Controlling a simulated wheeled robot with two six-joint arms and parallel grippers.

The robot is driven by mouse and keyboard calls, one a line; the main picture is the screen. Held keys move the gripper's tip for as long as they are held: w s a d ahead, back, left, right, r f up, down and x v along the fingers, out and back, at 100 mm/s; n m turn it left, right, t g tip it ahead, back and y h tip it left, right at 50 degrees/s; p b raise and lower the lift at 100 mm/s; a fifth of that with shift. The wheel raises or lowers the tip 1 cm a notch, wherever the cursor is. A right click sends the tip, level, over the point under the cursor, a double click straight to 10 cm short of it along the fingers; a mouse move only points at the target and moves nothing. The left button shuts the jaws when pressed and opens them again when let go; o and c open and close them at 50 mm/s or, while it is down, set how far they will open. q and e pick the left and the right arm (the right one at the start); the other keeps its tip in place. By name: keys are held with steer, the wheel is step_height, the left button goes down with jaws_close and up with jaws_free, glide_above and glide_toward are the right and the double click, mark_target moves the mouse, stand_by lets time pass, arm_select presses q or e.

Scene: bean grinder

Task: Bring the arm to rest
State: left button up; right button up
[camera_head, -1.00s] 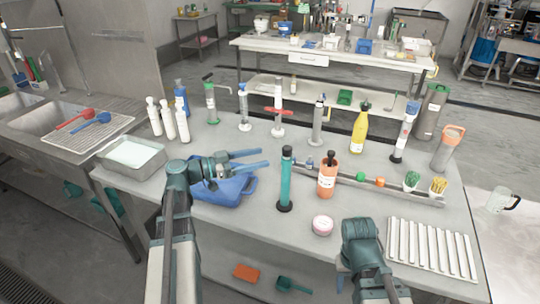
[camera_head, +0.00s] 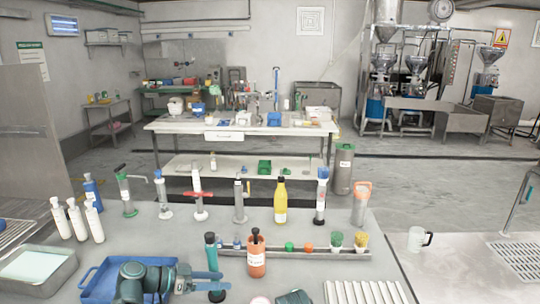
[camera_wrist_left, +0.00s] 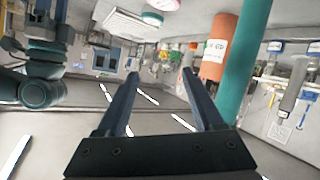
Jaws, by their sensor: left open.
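An orange bottle (camera_head: 256,259) stands right of the teal cylinder. Several bottles and stands line the bench's back, including a yellow bottle (camera_head: 280,203). A metal pan (camera_head: 40,270) is at left, a white ribbed rack (camera_head: 365,292) at lower right.

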arm_select(q)
steer(key=s+d+f+n+g+y+p, duration=0.1)
steer(key=s+d+f+n+g+y, duration=0.1)
steer(key=s+d+f+y, duration=0.3)
steer(key=s+d+f+n+g+y+p, duration=0.1)
steer(key=s+d+f+n+g+y, duration=0.2)
steer(key=s+y, duration=0.5)
step_height(320, 180, down, 3)
steer(key=shift+s+d+r+g+y, duration=0.1)
steer(key=shift+s+d+g+y, duration=0.35)
steer(key=shift+s+d, duration=0.65)
